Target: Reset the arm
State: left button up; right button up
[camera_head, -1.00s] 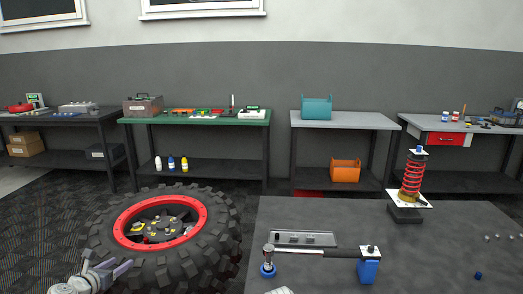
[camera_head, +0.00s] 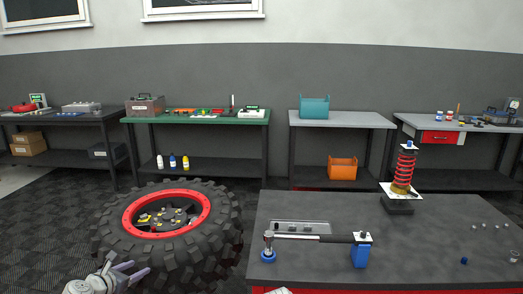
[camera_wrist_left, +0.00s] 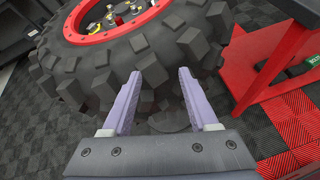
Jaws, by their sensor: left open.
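My left gripper (camera_head: 118,272) shows at the lower left of the head view, in front of the big tire. In the left wrist view its two purple fingers (camera_wrist_left: 158,100) are spread apart with nothing between them. They point at the black treaded tire (camera_wrist_left: 185,45) with the red rim, and I cannot tell if they touch it. Only a small white piece, possibly of my right arm, shows at the bottom edge of the head view, and the right gripper is not visible.
The dark workbench (camera_head: 330,262) on the right carries a long-handled wrench (camera_head: 300,237) on blue stands, a grey tray (camera_head: 301,227) and a red spring shock (camera_head: 403,173). A red stand (camera_wrist_left: 280,95) is right of the gripper in the wrist view. Tables line the back wall.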

pick_arm(q)
jog(key=s+d+f+m+g+h, duration=0.1)
jog(key=s+d+f+m+g, duration=0.15)
jog(key=d+m, duration=0.45)
jog(key=s+d+f+m+g, duration=0.1)
jog(key=d+f+m+g, duration=0.3)
jog(key=d, duration=0.5)
jog(key=s+d+f+m+g+h, duration=0.1)
jog(key=s+d+f+m, duration=0.1)
jog(key=d+m, duration=0.5)
jog(key=s+d+f+m+g+y, duration=0.25)
jog(key=s+d+m, duration=0.25)
jog(key=s+m, duration=0.3)
jog(key=s+d+f+m+g+y, duration=0.1)
jog(key=s+d+m+g+y, duration=0.2)
jog(key=s+d+m, duration=0.45)
jog(key=w+a+r+m+p, duration=0.1)
jog(key=a+r+m+p, duration=0.1)
jog(key=r+p, duration=1.3)
jog(key=shift+w+a, duration=0.4)
jog(key=shift+a, duration=0.1)
